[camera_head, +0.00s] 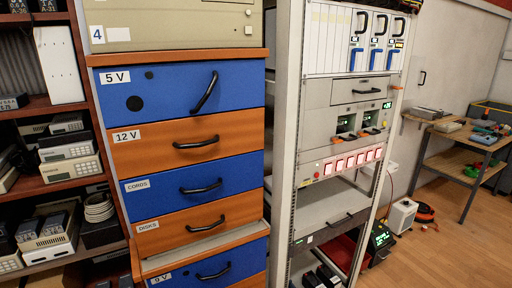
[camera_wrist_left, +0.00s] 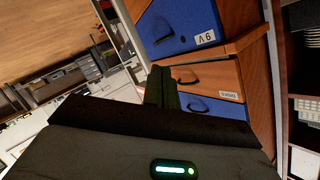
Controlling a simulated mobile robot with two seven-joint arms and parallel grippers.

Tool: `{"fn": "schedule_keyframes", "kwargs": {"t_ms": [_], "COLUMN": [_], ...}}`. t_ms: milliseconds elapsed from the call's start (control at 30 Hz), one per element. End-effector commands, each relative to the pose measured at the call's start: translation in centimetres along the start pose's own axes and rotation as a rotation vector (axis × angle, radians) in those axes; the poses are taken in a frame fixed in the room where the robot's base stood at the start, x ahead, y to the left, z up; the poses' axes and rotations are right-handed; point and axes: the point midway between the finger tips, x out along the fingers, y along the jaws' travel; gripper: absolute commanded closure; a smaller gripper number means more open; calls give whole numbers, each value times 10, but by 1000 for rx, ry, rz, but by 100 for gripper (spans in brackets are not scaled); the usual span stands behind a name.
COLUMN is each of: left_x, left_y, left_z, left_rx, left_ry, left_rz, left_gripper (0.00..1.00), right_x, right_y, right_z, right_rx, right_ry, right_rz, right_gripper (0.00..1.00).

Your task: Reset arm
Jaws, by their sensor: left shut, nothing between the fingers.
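My left gripper (camera_wrist_left: 160,72) shows in the left wrist view with its dark fingers together and nothing held. Behind it is a drawer cabinet, turned in that view, with a blue drawer (camera_wrist_left: 178,26) labelled in volts, an orange drawer (camera_wrist_left: 213,76) and another blue drawer (camera_wrist_left: 218,106). I cannot tell whether the fingers touch the cabinet, but no handle is between them. Neither gripper shows in the head view. My right gripper is in neither view.
In the head view, a blue and orange drawer cabinet (camera_head: 185,160) stands in front, its drawers looking shut. An open equipment rack (camera_head: 290,130) stands right of it, shelves of devices (camera_head: 70,150) left. A wooden bench (camera_head: 458,160) is at the far right, with bare floor (camera_head: 430,255) before it.

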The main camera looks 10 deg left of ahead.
Motion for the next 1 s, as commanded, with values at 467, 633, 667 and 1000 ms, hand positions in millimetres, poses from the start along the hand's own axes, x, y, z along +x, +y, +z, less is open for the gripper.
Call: {"fn": "schedule_keyframes", "kwargs": {"t_ms": [467,633,667,1000], "left_x": [-86,-94,-94,-94], "left_y": [209,225,225,225], "left_z": [2,-2,-2,-2], "left_rx": [-685,-742,-744,-743], "left_ry": [-457,-500,-501,-501], "left_rz": [79,85,86,86], "left_gripper": [100,100,100,100], "right_x": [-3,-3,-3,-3], "right_y": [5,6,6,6], "right_z": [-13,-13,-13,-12], "right_rx": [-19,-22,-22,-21], "right_ry": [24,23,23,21], "right_rz": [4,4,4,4], "right_gripper": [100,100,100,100]}}
